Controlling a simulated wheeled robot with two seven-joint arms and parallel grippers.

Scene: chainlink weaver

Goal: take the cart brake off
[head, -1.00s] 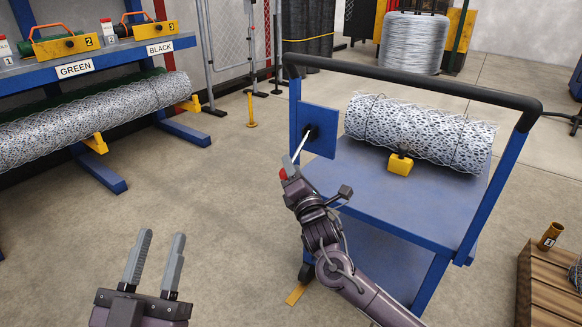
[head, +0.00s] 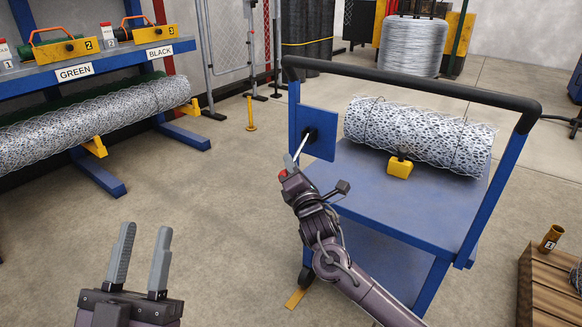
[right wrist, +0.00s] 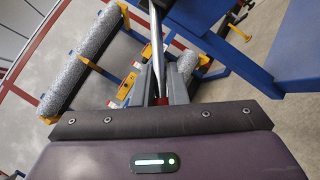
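The blue cart (head: 375,205) stands right of centre, with a black push bar. A blue plate (head: 322,143) on its left post carries the brake lever (head: 301,145), a thin metal rod with a red end. The rod slants down and left from a dark pivot. My right gripper (head: 288,172) is at the red end. In the right wrist view the lever (right wrist: 157,45) runs between the two close-set fingers (right wrist: 160,80), which appear shut on it. My left gripper (head: 140,255) is open and empty over the floor at lower left.
A mesh roll (head: 420,135) lies on the cart behind a yellow block (head: 399,166). A blue rack (head: 130,52) with another long mesh roll (head: 90,115) stands at left. A wooden crate (head: 550,290) is at lower right.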

